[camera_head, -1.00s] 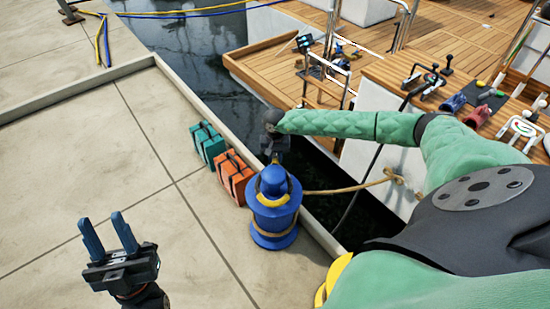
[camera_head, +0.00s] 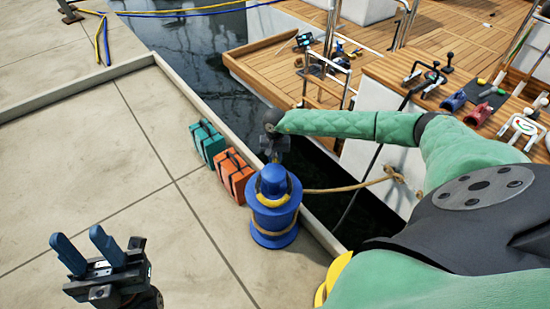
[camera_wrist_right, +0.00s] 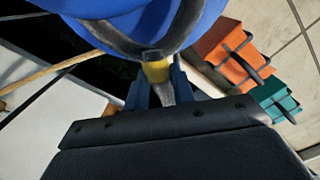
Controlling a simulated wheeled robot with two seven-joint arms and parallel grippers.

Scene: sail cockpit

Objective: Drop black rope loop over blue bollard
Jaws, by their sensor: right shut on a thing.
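The blue bollard (camera_head: 273,222) stands on the dock beside the water, with a tan rope around its lower part. A yellow arc (camera_head: 268,202) lies across its near side, below the top. My right gripper (camera_head: 274,157) points down at the bollard's far side. In the right wrist view it is shut on a yellow section (camera_wrist_right: 156,70) of a dark loop (camera_wrist_right: 128,44). The dark band curves along the blue bollard (camera_wrist_right: 110,15); whether it fully encircles it is hidden. My left gripper (camera_head: 82,243) is open and empty over the dock at the lower left.
A teal case (camera_head: 208,143) and an orange case (camera_head: 235,177) stand behind the bollard along the dock's raised edge (camera_head: 215,112). Dark water separates the dock from the wooden boat deck (camera_head: 330,60). A tan rope (camera_head: 345,189) crosses the water.

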